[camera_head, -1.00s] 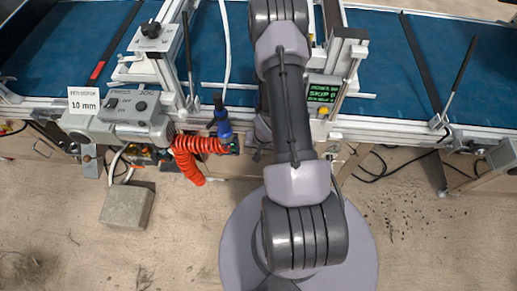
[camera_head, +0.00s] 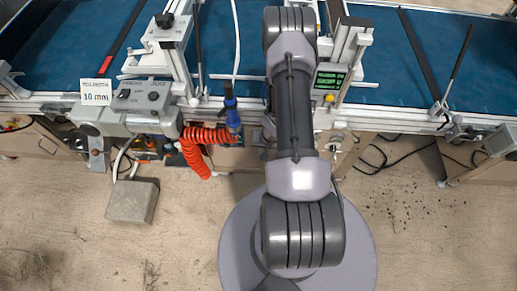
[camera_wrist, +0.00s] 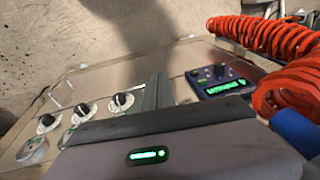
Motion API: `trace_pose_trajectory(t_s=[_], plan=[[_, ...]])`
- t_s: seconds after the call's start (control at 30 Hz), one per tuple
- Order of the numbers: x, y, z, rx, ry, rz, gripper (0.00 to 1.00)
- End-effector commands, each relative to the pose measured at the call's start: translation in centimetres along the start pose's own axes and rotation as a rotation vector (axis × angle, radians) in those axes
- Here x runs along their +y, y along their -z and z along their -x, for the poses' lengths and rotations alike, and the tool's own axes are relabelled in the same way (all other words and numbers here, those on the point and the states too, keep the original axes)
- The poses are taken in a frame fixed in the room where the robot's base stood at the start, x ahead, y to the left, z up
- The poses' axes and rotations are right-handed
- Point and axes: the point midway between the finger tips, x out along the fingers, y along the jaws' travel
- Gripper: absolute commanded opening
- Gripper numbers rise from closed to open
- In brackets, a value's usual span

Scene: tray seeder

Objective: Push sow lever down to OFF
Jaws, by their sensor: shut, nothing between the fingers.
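I cannot pick out the sow lever for certain in either view. My gripper (camera_wrist: 158,84) shows in the wrist view as shut grey fingers above its dark palm edge, with nothing between them. The fingers lie in front of a panel (camera_wrist: 100,82) with several black dials (camera_wrist: 82,109) on white scales, left of the fingers. A small dark-blue box (camera_wrist: 218,78) with a green screen and a knob is right of the fingers. I cannot tell whether the fingers touch the panel. In the head view my arm hides the gripper.
A coiled orange hose (camera_head: 203,141) hangs below a blue fitting (camera_head: 232,118) and shows close at right in the wrist view (camera_wrist: 285,45). A grey control box (camera_head: 140,98) with a "10 mm" card (camera_head: 96,92) is left. A concrete block (camera_head: 132,200) stands on the open floor.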

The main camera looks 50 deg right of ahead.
Motion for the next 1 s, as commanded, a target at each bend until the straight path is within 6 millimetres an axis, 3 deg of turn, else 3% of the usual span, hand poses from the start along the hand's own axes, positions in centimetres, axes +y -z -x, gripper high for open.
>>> trace_pose_trajectory(t_s=[0.07,0.27,0.67,1.0], plan=[[0.3,-0.1,-0.8,0.0,0.0,0.0,0.0],[0.2,0.0,-0.6,0.001,0.0,0.001,0.0],[-0.1,0.2,1.0,0.0,0.0,0.001,0.0],[-0.1,0.2,1.1,0.0,0.0,0.001,0.0]])
